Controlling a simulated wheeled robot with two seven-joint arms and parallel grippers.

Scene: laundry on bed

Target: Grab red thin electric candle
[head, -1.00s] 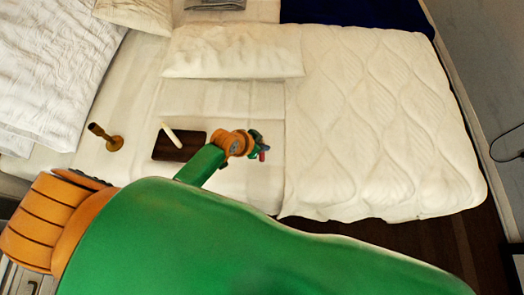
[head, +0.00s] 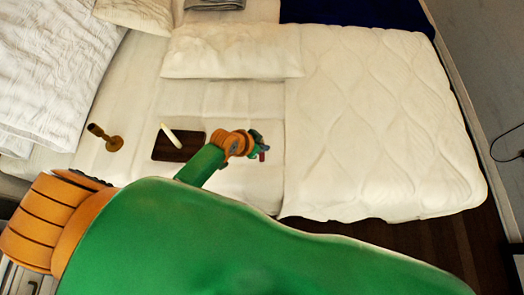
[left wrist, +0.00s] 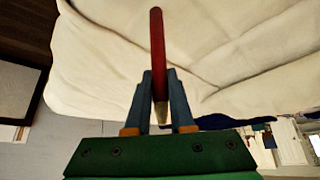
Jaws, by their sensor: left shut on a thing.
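The red thin candle (left wrist: 158,52) stands between the two blue fingers of my left gripper (left wrist: 160,90) in the left wrist view. The fingers are shut on it near its lower end, which has a pale tip. In the head view, my left gripper (head: 260,144) is over the bed, right of the dark tray, and only a small dark red bit of the candle (head: 262,156) shows beside the fingers. My right gripper is not in view.
A dark brown tray (head: 168,152) with a white candle (head: 171,134) across its top edge lies on the bed. A brass candlestick (head: 106,139) is left of it. A white pillow (head: 232,51) and a quilt (head: 380,120) cover the back and right.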

